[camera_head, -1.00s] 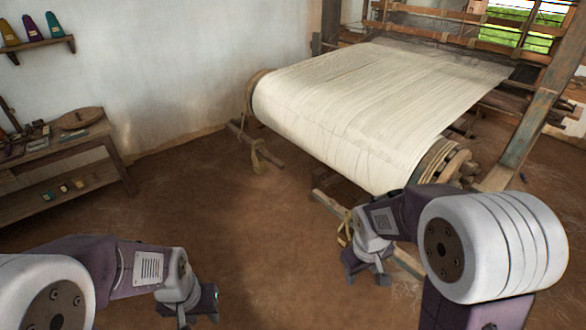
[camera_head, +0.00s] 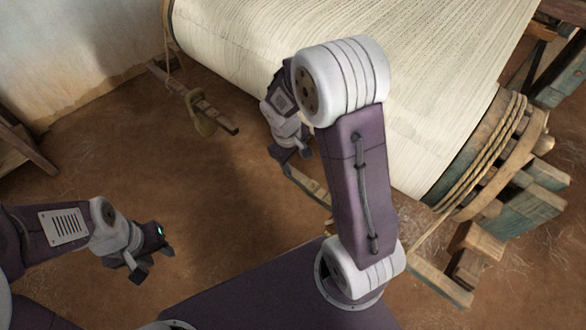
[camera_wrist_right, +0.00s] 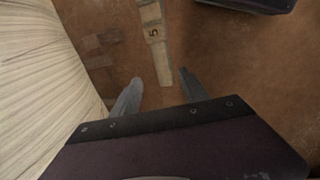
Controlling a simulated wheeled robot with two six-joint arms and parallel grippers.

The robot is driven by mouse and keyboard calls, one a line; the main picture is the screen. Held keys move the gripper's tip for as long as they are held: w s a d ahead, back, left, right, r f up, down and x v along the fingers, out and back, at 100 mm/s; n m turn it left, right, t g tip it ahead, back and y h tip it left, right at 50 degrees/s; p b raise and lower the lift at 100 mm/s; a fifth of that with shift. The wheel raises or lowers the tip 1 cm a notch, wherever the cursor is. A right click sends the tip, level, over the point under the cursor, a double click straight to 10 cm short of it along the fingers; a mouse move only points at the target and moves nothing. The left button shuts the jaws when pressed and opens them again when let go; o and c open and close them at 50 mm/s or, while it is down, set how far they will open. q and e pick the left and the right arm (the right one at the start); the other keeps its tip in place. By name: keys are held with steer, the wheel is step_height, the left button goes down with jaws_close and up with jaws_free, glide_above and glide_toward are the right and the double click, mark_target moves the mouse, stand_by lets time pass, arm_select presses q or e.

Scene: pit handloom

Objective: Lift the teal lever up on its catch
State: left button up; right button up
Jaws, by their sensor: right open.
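I cannot single out the teal lever for sure. Worn teal-painted wooden pieces (camera_head: 520,218) stick out at the right end of the cloth beam in the head view; which of them is the lever, or its catch, I cannot tell. My right gripper (camera_head: 290,153) is open and empty beside the cloth's front edge, well left of these pieces. Its two fingers also show apart in the right wrist view (camera_wrist_right: 158,90), above the floor and a wooden bar. My left gripper (camera_head: 152,258) is open and empty over bare floor at the lower left.
The cloth roll (camera_head: 370,70) fills the upper middle, with rope wound at the beam's right end (camera_head: 490,155). Open floor (camera_head: 110,160) lies left.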

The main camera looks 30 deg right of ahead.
mark_target(299, 176)
steer(key=f+b, duration=0.1)
steer(key=f, duration=0.2)
steer(key=d+f+b, duration=0.1)
steer(key=f+b, duration=0.1)
steer(key=f, duration=0.1)
steer(key=f+b, duration=0.1)
steer(key=f, duration=0.3)
steer(key=shift+d, duration=0.2)
arm_select(q)
steer(key=f, duration=0.5)
steer(key=shift+s+a, duration=0.15)
steer(key=shift+s, duration=0.2)
arm_select(e)
steer(key=shift+r, duration=0.1)
jaws_close()
